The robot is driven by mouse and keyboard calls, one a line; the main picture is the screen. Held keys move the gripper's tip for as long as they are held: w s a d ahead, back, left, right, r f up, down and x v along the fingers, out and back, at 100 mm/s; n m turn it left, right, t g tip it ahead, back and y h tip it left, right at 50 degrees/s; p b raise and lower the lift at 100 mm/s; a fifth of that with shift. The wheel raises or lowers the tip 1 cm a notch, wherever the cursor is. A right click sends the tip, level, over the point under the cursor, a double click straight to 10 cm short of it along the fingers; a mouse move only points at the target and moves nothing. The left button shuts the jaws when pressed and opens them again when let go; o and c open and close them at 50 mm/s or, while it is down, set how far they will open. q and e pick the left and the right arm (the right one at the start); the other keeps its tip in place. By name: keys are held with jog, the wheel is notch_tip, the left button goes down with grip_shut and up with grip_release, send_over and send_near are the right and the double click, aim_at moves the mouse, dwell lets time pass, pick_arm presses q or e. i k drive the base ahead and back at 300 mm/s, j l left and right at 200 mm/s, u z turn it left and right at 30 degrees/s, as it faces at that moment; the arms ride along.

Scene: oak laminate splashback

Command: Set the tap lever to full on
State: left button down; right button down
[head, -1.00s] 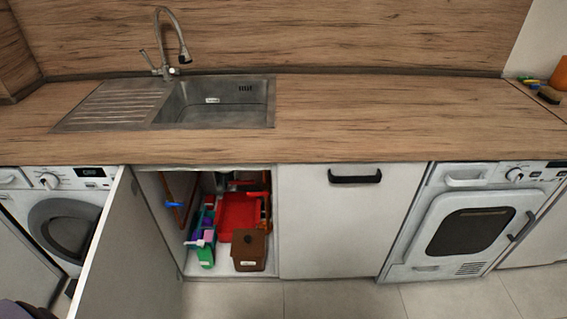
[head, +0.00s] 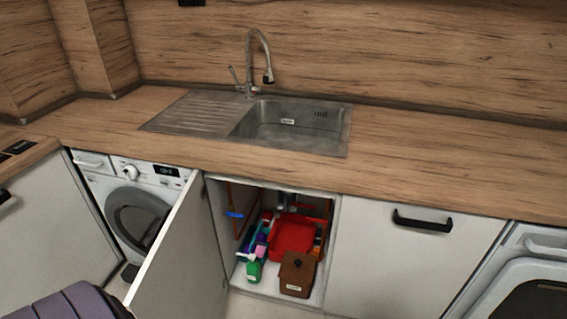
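The metal tap (head: 259,58) stands behind the sink, its curved spout reaching over the basin. Its thin lever (head: 234,77) is on the left side of the tap body and points up, leaning left. The steel sink (head: 345,135) has a drainer on its left and an empty-looking basin with a small label. I cannot make out any water from the spout. Neither of my grippers is in view.
The cabinet door (head: 182,262) under the sink stands open towards me. Inside are a red tray (head: 293,238), a brown box (head: 297,275) and bottles. A washing machine (head: 137,208) is at left. The wooden worktop (head: 430,170) right of the sink is clear.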

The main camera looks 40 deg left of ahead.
aim_at(239, 86)
jog(key=u, duration=1.9)
jog(key=i+j+u, duration=0.1)
jog(key=j+u, duration=0.3)
jog(key=i+j+u, duration=0.15)
jog(key=j+u, duration=0.25)
jog(key=i+j+u, duration=0.15)
jog(key=u, duration=0.25)
jog(key=i+j, duration=0.55)
jog(key=i, duration=0.15)
jog(key=i+z, duration=0.2)
jog(key=z, duration=0.25)
jog(key=i+z, duration=0.15)
jog(key=z, duration=0.25)
jog(key=i+z, duration=0.2)
jog(key=z, duration=0.25)
jog(key=i+j+z, duration=0.1)
jog(key=z, duration=0.35)
jog(key=i+j+z, duration=0.1)
jog(key=i+z, duration=0.15)
jog(key=z, duration=0.2)
jog(key=i+j+z, duration=0.2)
jog(key=z, duration=0.3)
jog(key=i+j+z, duration=0.2)
jog(key=z, duration=0.25)
jog(key=i+j+z, duration=0.1)
jog(key=j+z, duration=0.7)
jog(key=z, duration=0.15)
jog(key=i+j, duration=0.05)
